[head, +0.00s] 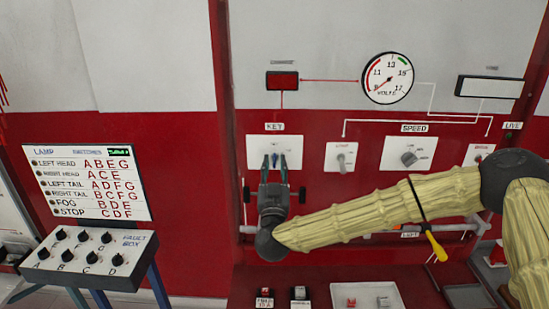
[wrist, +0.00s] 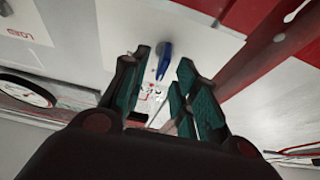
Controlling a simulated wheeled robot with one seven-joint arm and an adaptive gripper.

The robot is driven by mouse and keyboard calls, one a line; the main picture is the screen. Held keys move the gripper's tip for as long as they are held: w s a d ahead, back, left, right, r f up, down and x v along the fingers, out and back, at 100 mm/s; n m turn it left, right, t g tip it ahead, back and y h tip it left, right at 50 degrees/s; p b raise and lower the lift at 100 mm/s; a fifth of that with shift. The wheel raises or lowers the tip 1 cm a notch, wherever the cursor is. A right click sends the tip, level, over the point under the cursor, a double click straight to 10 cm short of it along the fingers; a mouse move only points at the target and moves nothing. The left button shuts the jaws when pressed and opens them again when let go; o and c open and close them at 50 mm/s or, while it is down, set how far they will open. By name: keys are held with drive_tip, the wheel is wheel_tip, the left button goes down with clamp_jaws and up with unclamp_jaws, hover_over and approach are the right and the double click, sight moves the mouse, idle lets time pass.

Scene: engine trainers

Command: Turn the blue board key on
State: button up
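The blue key (head: 275,160) sits on a white plate (head: 256,144) under the KEY label on the red board. My gripper (head: 274,163) points up at this plate, with one finger on each side of the key. In the wrist view the blue key (wrist: 164,61) shows between the tips of my open gripper (wrist: 163,66). A gap shows between the key and the fingers there; whether either finger touches it is hard to tell. In the head view the fingers partly hide the key and the lower plate.
A red display (head: 282,81) and a round volts gauge (head: 388,78) are above. The START switch (head: 341,157) and SPEED knob (head: 408,158) are to the right. My arm crosses in front of the lower board. A fault box (head: 90,255) stands at lower left.

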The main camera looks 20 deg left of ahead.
drive_tip(key=shift+x, duration=0.9)
clamp_jaws()
drive_tip(key=shift+f+m+b, duration=0.15)
drive_tip(key=shift+m+b, duration=0.15)
drive_tip(key=shift+m, duration=0.1)
drive_tip(key=shift+f+m+h+b, duration=0.1)
drive_tip(key=shift+m+h+b, duration=0.5)
drive_tip(key=shift+m+b, duration=0.25)
drive_tip(key=m+h+b, duration=0.1)
drive_tip(key=m+b, duration=0.1)
drive_tip(key=m, duration=0.1)
drive_tip(key=m+h+b, duration=0.2)
drive_tip(key=m, duration=0.1)
drive_tip(key=shift+d, duration=0.15)
drive_tip(key=m+h+b, duration=0.1)
drive_tip(key=m+b, duration=0.1)
drive_tip(key=m, duration=0.1)
drive_tip(key=m+g+h+b, duration=0.1)
drive_tip(key=m+h+b, duration=0.1)
drive_tip(key=m, duration=0.2)
drive_tip(key=shift+d+m, duration=0.1)
drive_tip(key=shift+m, duration=0.15)
drive_tip(key=shift+r+m, duration=0.2)
drive_tip(key=shift+m, duration=0.1)
